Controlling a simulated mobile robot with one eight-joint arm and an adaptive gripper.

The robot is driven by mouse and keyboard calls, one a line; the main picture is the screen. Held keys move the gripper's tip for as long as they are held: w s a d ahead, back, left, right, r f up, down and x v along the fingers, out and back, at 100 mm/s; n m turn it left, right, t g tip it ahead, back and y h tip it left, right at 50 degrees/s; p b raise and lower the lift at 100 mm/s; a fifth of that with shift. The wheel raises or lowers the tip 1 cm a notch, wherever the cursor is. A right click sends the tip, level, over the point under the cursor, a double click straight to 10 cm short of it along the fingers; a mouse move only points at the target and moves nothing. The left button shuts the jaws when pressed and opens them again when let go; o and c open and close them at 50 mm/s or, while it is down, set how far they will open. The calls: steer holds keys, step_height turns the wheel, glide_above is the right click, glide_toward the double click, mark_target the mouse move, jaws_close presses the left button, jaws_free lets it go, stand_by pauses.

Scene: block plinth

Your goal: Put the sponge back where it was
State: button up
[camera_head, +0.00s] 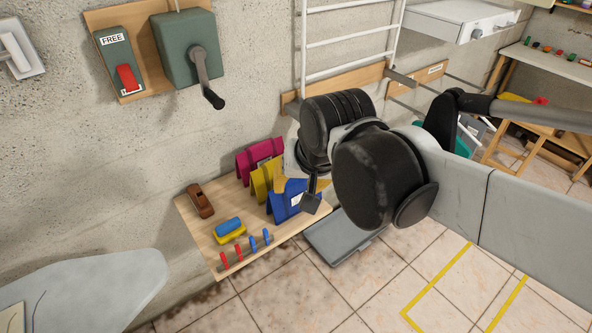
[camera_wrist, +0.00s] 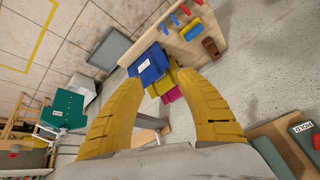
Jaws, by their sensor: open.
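A block that looks like the sponge, blue on top and yellow beneath (camera_head: 229,228), lies on the wooden wall shelf (camera_head: 205,241). It is behind the red and blue pegs and in front of a brown wooden tool. In the wrist view the sponge (camera_wrist: 192,31) is near the top, beyond the fingers. My gripper (camera_wrist: 160,82) is open, with its yellow fingers spread and nothing between the tips. It is apart from the sponge. In the head view my dark arm links hide most of the gripper.
Pink, yellow and blue pouches (camera_head: 285,203) stand at the shelf's right end, close to my gripper. Several red and blue pegs (camera_head: 238,252) line the front edge. The brown tool (camera_head: 200,201) is at the back left. A grey tray (camera_head: 335,240) is below right. A crank box (camera_head: 180,50) hangs above.

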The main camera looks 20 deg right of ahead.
steer(key=s+d+f+n+t, duration=0.1)
steer(key=s+d+n, duration=0.1)
steer(key=s, duration=0.4)
steer(key=shift+d+f+n+t, duration=0.2)
steer(key=shift+f+n+t, duration=0.15)
steer(key=shift+n, duration=0.25)
